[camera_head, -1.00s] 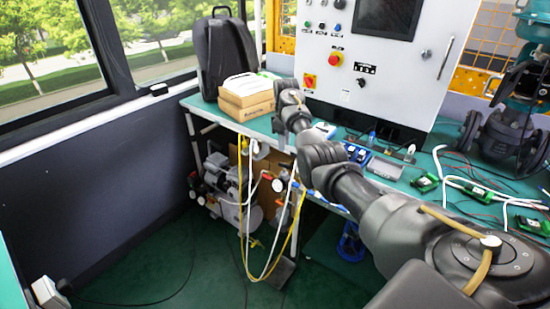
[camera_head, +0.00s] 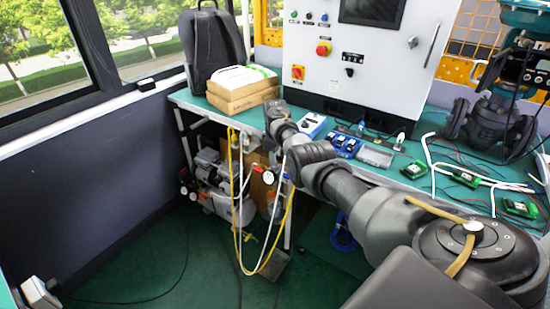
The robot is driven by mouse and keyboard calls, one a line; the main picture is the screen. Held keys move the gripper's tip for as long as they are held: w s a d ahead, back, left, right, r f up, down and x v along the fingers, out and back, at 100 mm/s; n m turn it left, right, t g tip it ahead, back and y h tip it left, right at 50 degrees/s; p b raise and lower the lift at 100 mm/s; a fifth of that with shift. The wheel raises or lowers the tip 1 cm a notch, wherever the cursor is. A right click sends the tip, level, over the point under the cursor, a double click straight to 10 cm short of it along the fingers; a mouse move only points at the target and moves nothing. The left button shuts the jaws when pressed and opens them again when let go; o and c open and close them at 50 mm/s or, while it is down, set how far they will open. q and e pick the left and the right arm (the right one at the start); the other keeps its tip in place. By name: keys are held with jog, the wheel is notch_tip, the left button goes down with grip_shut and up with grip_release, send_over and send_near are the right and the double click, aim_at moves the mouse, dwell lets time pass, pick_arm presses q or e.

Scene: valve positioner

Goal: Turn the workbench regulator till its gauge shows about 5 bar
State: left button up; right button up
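A small round gauge with a white face (camera_head: 267,177), seemingly the workbench regulator's, hangs below the front edge of the green workbench (camera_head: 185,98). Its needle is too small to read. Yellow and white hoses run down around it, and the regulator body is mostly hidden or too small to make out. My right arm reaches in from the lower right. My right gripper (camera_head: 274,112) is at the bench's front edge, above the gauge and apart from it in the picture. Its fingers are foreshortened and dark, so their opening does not show. My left gripper is out of view.
Cardboard boxes (camera_head: 242,93) and a black backpack (camera_head: 212,50) stand on the bench's left end. A white control cabinet (camera_head: 380,60) stands behind. A compressor (camera_head: 215,180) with gauges is under the bench. Green floor (camera_head: 150,250) is free at left.

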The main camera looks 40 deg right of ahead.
grip_shut()
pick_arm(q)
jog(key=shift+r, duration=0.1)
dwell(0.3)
pick_arm(e)
jog(key=m+p, duration=0.1)
jog(key=m, duration=0.2)
jog(key=shift+r, duration=0.1)
jog(key=shift+m+p, duration=0.4)
jog(key=shift+m, duration=0.6)
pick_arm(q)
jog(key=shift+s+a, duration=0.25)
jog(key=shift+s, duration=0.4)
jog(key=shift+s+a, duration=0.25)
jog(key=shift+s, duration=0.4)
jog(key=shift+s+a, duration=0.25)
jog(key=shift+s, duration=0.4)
pick_arm(e)
jog(key=shift+m, duration=1.9)
